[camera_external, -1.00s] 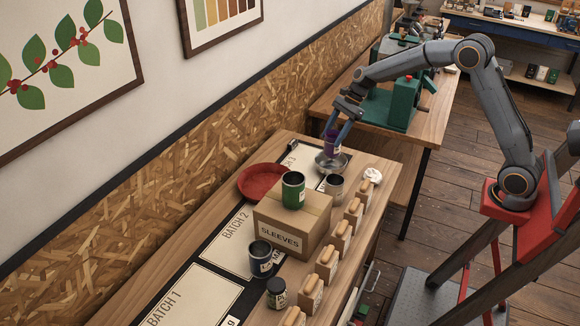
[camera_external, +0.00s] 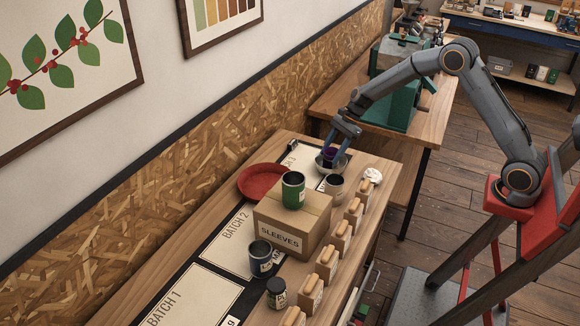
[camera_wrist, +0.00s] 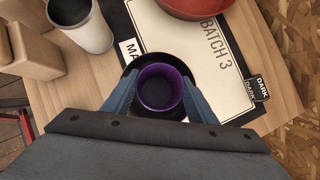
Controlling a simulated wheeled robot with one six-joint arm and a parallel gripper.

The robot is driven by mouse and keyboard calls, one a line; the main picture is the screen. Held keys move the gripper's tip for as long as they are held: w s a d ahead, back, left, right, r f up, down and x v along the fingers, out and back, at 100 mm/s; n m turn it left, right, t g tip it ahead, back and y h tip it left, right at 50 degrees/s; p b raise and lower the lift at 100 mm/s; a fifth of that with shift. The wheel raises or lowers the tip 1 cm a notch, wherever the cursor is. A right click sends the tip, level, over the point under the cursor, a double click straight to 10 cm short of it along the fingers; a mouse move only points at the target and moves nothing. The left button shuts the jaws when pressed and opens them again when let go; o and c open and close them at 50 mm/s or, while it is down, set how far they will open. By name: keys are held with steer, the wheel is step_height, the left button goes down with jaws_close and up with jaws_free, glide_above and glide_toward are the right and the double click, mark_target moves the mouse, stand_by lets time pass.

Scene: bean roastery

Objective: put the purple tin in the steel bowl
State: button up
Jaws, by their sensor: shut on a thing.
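The purple tin (camera_wrist: 160,90) is between the two fingers of my gripper (camera_wrist: 160,98) in the wrist view, open end toward the camera. In the external view, the purple tin (camera_external: 328,153) is low over the steel bowl (camera_external: 341,163), with its lower part inside the bowl's outline. My gripper (camera_external: 335,150) is shut on the tin. The bowl's round dark interior (camera_wrist: 131,76) shows around the tin in the wrist view. Whether the tin touches the bowl's bottom cannot be told.
A grey-white tin (camera_external: 335,187) stands just in front of the bowl. A red dish (camera_external: 262,182) is to its left. A cardboard box (camera_external: 290,226) with a green tin (camera_external: 293,190) on top is nearer. Several wooden-topped blocks line the table's right edge.

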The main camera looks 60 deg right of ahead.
steer(key=o, duration=1.4)
steer(key=shift+f, duration=0.1)
steer(key=shift+d+r, duration=0.2)
steer(key=shift+r, duration=0.25)
steer(key=b+v, duration=0.3)
steer(key=v, duration=0.8)
steer(key=s+a+f+n+h, duration=0.2)
steer(key=s+a+f+n, duration=0.1)
steer(key=s+n, duration=0.5)
steer(key=s+a+f+n+g+h, duration=0.1)
steer(key=s+a+f+n+h, duration=0.1)
steer(key=s+n, duration=0.6)
steer(key=s+a+f+n+g+h, duration=0.1)
steer(key=s+a+f+n, duration=0.3)
steer(key=s, duration=1.1)
steer(key=shift+s+a+f+n+h, duration=0.2)
steer(key=shift+f+n, duration=0.35)
steer(key=shift+n, duration=0.45)
steer(key=shift+s+a+f+n+h, duration=0.15)
steer(key=shift+f+n, duration=0.35)
steer(key=shift+n, duration=0.5)
